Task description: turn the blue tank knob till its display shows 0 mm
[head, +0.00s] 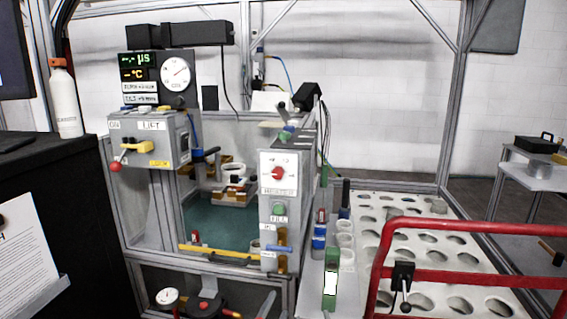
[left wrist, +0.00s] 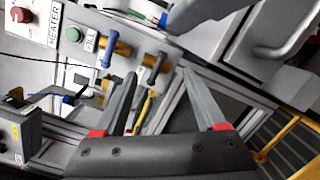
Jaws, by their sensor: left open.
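A blue lever (head: 279,248) sits low on the grey panel, under the green FILL button. It also shows in the left wrist view (left wrist: 107,52), beside a darker lever (left wrist: 157,68). I cannot tell for sure which blue part is the tank knob. No reading in mm is legible; the black displays (head: 138,59) at the upper left show dashes with µs and °C. My left gripper (left wrist: 158,75) is open, its two fingers spread and pointing towards the lower panel. No object is visibly gripped. My right gripper is not in view.
The panel carries a red heater knob (head: 278,173). A yellow bar (head: 220,254) runs along the tank front. A red tubular frame (head: 470,277) stands at the lower right, before a white rack (head: 440,254) with round holes. Metal framing surrounds the rig.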

